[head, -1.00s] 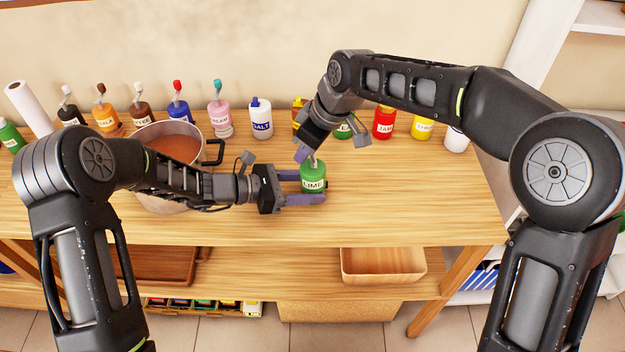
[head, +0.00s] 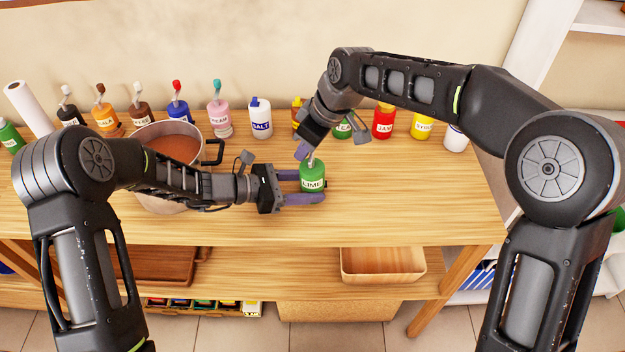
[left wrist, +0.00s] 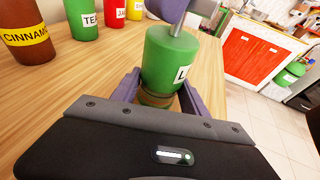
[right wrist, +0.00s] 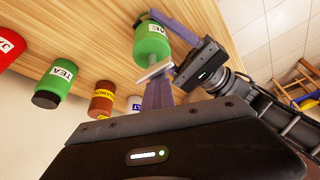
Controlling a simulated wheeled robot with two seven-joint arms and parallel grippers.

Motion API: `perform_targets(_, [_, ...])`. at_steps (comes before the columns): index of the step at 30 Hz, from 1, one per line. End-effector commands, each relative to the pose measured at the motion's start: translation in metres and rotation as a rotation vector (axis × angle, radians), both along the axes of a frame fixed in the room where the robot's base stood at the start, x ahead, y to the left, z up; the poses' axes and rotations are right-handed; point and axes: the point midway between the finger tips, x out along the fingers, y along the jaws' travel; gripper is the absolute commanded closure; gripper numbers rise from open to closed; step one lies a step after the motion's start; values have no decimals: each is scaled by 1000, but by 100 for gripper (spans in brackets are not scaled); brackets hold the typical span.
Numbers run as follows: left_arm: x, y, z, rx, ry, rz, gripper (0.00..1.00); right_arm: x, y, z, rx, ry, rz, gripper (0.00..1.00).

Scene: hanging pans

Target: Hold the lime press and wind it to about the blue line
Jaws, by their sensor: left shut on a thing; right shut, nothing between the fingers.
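The lime press (head: 312,180) is a green bottle with a white LIME label, upright above the wooden table. It also shows in the left wrist view (left wrist: 168,60) and the right wrist view (right wrist: 150,45). My left gripper (head: 308,188) is shut around its body from the left. A grey metal crank (left wrist: 181,20) rises from its top. My right gripper (head: 303,152) is shut and empty, its purple fingers (right wrist: 158,94) beside the crank, seemingly touching it. I cannot see a blue line in any view.
A steel pot (head: 165,137) with brownish contents stands left, behind my left forearm. Several bottles line the back, including a salt bottle (head: 260,118) and a red jar (head: 384,122). The table (head: 410,200) is clear to the right. A wooden tray (head: 383,266) sits on the shelf below.

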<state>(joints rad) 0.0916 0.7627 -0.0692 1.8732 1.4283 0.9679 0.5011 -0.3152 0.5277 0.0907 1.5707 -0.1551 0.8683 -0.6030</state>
Motion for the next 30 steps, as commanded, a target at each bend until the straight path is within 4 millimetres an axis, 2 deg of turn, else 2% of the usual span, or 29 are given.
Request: perform_targets(30, [0,0,1,-1,-1,0,90,7,-4,0,-1,0,-1,100])
